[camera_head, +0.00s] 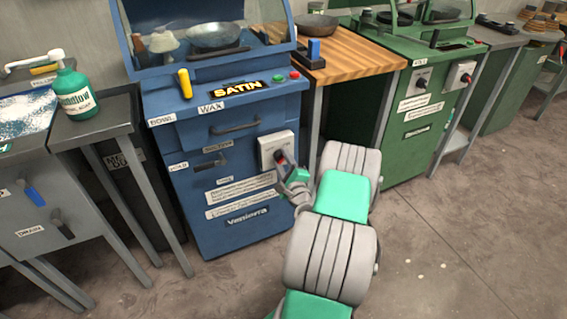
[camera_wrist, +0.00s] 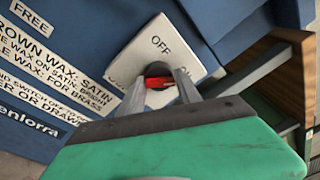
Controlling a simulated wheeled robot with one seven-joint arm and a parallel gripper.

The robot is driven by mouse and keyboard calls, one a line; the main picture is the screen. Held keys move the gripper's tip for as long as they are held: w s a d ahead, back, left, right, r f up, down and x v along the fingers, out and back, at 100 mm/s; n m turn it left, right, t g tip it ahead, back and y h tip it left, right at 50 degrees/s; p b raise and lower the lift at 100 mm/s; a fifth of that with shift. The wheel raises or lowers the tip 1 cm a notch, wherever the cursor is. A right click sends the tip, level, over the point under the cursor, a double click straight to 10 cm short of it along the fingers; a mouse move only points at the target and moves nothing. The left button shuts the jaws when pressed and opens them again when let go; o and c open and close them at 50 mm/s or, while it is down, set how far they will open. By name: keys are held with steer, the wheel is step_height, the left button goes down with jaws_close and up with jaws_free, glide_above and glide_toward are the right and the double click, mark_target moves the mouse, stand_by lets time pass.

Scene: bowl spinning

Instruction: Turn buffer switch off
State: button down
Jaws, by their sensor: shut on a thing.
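In the wrist view the switch plate (camera_wrist: 196,62) carries the word OFF and, partly hidden, the word ON. Its red knob (camera_wrist: 159,83) sits between my two fingers. My gripper (camera_head: 284,165) reaches the switch from the front right, and its fingers (camera_wrist: 160,88) are shut on the red knob. The fingers hide part of the knob and the lower plate, so I cannot tell which setting it points to.
A lever handle (camera_head: 209,162) and a drawer handle (camera_head: 235,127) are on the blue machine. A wooden table (camera_head: 345,58) and a green machine (camera_head: 415,130) stand to the right. The floor (camera_head: 470,235) in front is clear.

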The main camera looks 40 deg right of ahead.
steer(key=n+b, duration=0.5)
steer(key=n+t+b, duration=0.1)
steer(key=n+b, duration=0.4)
steer(key=f+n+y+b, duration=0.1)
steer(key=n+b, duration=0.3)
steer(key=b, duration=0.2)
steer(key=shift+n+t, duration=0.4)
steer(key=shift+d+r+n+y+b, duration=0.1)
steer(key=shift+r+n+y+b, duration=0.1)
steer(key=shift+n, duration=0.7)
steer(key=shift+r+n+y+b, duration=0.1)
steer(key=shift+n+y+b, duration=0.1)
steer(key=shift+n, duration=0.7)
steer(key=shift+s, duration=0.1)
steer(key=c, duration=1.1)
jaws_free()
steer(key=shift+d, duration=0.1)
steer(key=shift+c, duration=0.2)
steer(key=shift+o, duration=1.3)
steer(key=shift+r, duration=0.1)
